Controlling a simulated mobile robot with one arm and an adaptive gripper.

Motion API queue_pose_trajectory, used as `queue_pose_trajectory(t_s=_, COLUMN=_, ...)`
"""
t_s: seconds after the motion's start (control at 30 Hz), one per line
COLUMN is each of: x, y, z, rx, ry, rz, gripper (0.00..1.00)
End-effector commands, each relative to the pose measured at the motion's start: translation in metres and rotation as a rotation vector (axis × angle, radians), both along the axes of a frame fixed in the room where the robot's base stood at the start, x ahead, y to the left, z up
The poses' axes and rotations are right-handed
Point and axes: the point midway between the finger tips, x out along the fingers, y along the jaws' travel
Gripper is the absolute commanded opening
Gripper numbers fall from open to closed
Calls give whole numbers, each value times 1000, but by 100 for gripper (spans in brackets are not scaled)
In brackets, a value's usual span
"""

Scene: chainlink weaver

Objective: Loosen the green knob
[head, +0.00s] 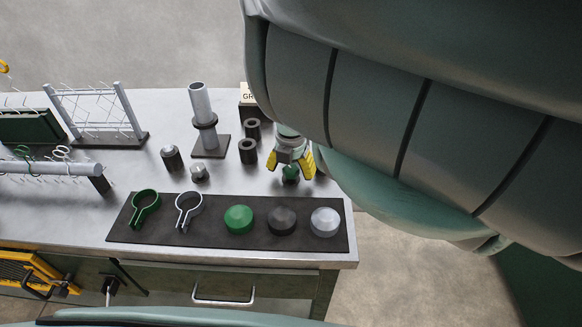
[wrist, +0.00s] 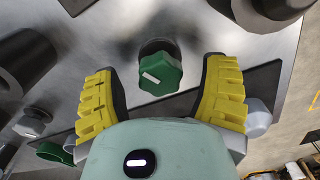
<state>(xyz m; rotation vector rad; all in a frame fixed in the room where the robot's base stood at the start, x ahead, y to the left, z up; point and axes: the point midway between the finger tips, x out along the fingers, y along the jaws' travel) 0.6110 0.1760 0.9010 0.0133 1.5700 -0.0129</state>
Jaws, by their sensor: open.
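The green knob (wrist: 160,74) has a lobed rim and a white mark on its face. In the wrist view it sits on a dark round base on the metal bench. In the head view the knob (head: 290,174) is small, partly covered by my gripper. My gripper (head: 291,164) is open, with its yellow fingers on either side of the knob. In the wrist view my gripper (wrist: 165,92) has one finger left and one right of the knob, with a gap on both sides. No contact shows.
Dark cylinders (head: 247,151) stand left of my gripper. A grey post (head: 202,105) and a wire rack (head: 97,115) stand farther left.

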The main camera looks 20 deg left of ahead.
Motion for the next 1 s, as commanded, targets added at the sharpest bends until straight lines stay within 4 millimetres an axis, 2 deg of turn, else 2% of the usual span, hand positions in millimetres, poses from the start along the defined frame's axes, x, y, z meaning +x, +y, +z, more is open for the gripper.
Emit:
queue_pose_trajectory(t_s=0.17, x=1, y=0, z=6, rx=1, ry=-2, rz=-1, gripper=73)
queue_pose_trajectory(t_s=0.5, x=1, y=0, z=39, rx=-2, ry=-4, rz=5, gripper=73)
queue_pose_trajectory(t_s=1.0, x=0, y=0, z=69, rx=-5, ry=4, rz=7, gripper=73)
